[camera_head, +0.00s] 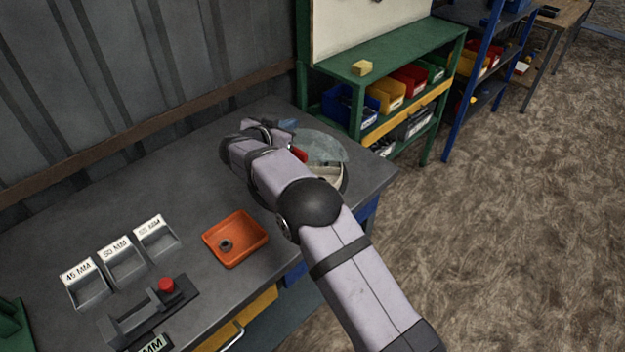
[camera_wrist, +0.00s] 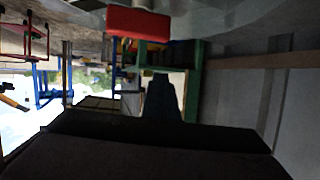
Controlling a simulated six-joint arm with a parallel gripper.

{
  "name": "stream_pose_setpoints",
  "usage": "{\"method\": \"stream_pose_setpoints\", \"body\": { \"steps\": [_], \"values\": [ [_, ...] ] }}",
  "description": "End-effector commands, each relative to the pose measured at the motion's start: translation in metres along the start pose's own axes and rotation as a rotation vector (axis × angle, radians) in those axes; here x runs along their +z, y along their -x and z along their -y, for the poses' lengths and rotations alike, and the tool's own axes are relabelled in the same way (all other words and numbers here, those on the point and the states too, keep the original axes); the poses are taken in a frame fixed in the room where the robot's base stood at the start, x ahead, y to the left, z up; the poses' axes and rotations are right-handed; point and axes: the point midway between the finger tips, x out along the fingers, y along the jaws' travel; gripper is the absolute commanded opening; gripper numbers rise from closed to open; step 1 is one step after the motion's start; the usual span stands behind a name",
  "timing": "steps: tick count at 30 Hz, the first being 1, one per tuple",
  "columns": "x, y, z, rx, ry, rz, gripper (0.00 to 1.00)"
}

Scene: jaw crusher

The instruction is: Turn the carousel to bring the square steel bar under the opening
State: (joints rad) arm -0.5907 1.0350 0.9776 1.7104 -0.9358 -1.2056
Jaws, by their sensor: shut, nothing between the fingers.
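The carousel (camera_head: 322,147) stands at the far right of the bench in the head view, a round body under a clear, greyish disc. My arm covers its left side. A red part (camera_head: 299,155) shows at its edge beside my wrist, and a red block (camera_wrist: 138,22) hangs large at the top of the wrist view near the clear disc (camera_wrist: 235,15). My gripper (camera_wrist: 161,80) is shut and empty, its dark fingers below the red block in that picture, apparently apart from it. I cannot make out the square steel bar or the opening.
An orange tray (camera_head: 236,250) with a small dark ring lies mid-bench. Labelled bins (camera_head: 122,260) and a black fixture with a red knob (camera_head: 166,285) are nearer. A green shelf (camera_head: 400,52) stands behind the carousel, and the wall runs along the left.

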Motion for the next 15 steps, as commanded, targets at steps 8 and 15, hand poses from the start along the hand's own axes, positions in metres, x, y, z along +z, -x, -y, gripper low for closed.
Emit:
{"method": "stream_pose_setpoints", "body": {
  "steps": [8, 15],
  "values": [
    [-0.044, -0.045, -0.016, -0.340, 0.122, 0.105, 0.00],
    [-0.026, -0.029, -0.065, -0.605, 0.244, 0.341, 0.00]
  ]
}}
